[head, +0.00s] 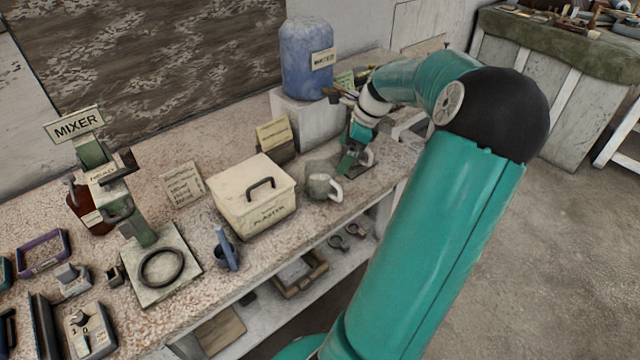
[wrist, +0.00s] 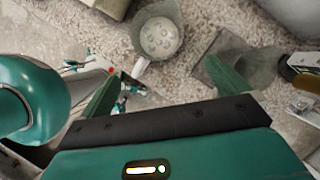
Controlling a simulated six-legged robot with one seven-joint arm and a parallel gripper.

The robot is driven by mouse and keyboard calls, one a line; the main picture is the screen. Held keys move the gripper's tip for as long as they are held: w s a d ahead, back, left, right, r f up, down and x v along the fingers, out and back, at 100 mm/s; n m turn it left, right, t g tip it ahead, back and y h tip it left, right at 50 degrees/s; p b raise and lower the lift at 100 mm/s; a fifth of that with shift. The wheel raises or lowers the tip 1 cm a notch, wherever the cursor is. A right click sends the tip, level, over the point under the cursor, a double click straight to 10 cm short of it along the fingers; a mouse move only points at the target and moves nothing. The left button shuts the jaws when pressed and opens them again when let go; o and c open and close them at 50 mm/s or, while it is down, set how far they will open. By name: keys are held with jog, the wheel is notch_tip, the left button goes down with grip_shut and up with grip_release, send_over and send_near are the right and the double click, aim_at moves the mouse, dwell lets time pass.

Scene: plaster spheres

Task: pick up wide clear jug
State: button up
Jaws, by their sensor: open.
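The wide clear jug (head: 319,184) stands on the bench in the head view, a translucent grey-green vessel with a pale handle toward the right. In the wrist view the jug (wrist: 160,37) is seen from above, with a pale spotted inside and its handle toward the lower left. My gripper (head: 350,159) is just right of and behind the jug in the head view. In the wrist view my gripper (wrist: 166,86) is open, with its green fingers wide apart and the jug beyond them. Nothing is seen held. Whether a finger touches the jug cannot be told.
A white plaster box (head: 243,209) stands left of the jug. A blue container (head: 307,70) stands on a block behind. A dark square plate (wrist: 206,70) lies right of the jug in the wrist view. The bench's front edge is close to the jug.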

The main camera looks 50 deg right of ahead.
aim_at(323, 175)
jog(key=x, duration=0.2)
jog(key=w+x, duration=0.1)
jog(key=x, duration=0.4)
jog(key=shift+w+a+r, duration=0.25)
jog(key=shift+r, duration=0.05)
jog(key=shift+s+a+f, duration=0.15)
jog(key=shift+s+f, duration=0.25)
jog(key=shift+f, duration=0.3)
jog(key=shift+w+a+f, duration=0.15)
jog(key=shift+w+f, duration=0.45)
jog(key=shift+w+a+f, duration=0.2)
jog(key=shift+w+f, duration=0.4)
jog(key=shift+s+f, duration=0.1)
jog(key=shift+s+r, duration=0.2)
jog(key=shift+s, duration=0.35)
jog(key=shift+w+f, duration=0.1)
jog(key=shift+w, duration=0.2)
jog(key=shift+w+f, duration=0.1)
jog(key=shift+w, duration=0.2)
jog(key=shift+c, duration=1.1)
jog(key=shift+s, duration=0.3)
jog(key=c, duration=0.4)
jog(key=shift+s, duration=0.1)
jog(key=c, duration=0.3)
jog(key=shift+w, duration=0.25)
jog(key=c, duration=0.4)
jog(key=shift+s, duration=0.15)
jog(key=shift+r, duration=0.2)
